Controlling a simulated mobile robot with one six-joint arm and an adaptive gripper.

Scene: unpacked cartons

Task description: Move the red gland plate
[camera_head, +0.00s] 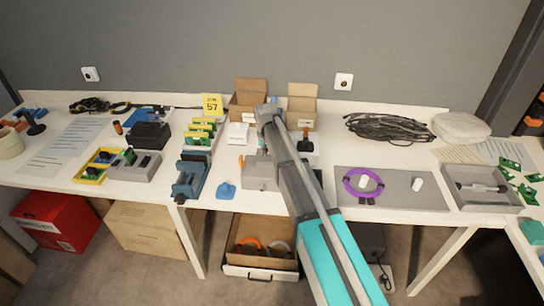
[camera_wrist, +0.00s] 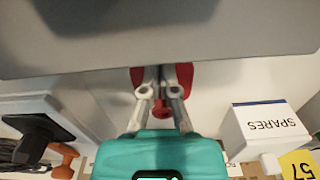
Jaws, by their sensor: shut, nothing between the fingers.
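My gripper (camera_wrist: 162,76) shows in the wrist view with its two grey fingers close together, at the edge of a large grey surface. Red shapes (camera_wrist: 184,76) show on both sides of the fingertips, and a small red knob-like part (camera_wrist: 160,109) shows between the fingers lower down. I cannot tell whether any of this red is the gland plate or whether it touches the fingers. No red plate shows clearly there.
A white SPARES box (camera_wrist: 268,122) and yellow 57 sign (camera_wrist: 299,164) stand near the gripper. Open cartons (camera_head: 303,92) stand behind my arm. Blue racks (camera_head: 189,178) are to the left. A grey mat (camera_head: 400,192) with a purple ring (camera_head: 377,190) lies right.

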